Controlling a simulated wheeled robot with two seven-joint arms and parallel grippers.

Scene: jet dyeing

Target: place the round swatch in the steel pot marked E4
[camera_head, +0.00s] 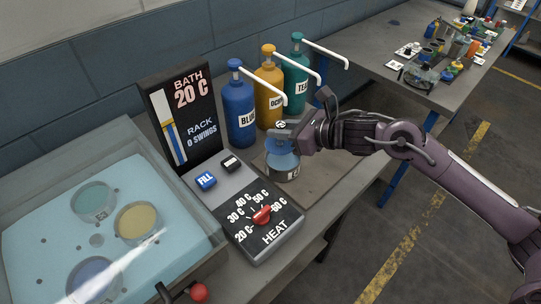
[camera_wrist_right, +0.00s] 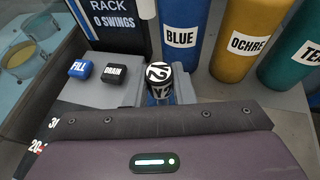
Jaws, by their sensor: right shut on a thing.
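In the head view the gripper is just above a steel pot (camera_head: 286,176) on the bench. The pot's label begins with E; the rest is too small or hidden to read. A light blue round surface (camera_head: 282,160) shows at the pot's mouth, partly covered by the gripper. I cannot tell whether it is the round swatch or liquid in the pot. My left gripper is not in view.
A control panel (camera_head: 246,199) with a red knob (camera_head: 262,215) stands left of the pot. Blue (camera_head: 240,115), ochre (camera_head: 269,95) and teal (camera_head: 296,75) pump bottles stand behind. A glass-covered bath (camera_head: 45,220) holds several round pots. Bench right of the pot is clear.

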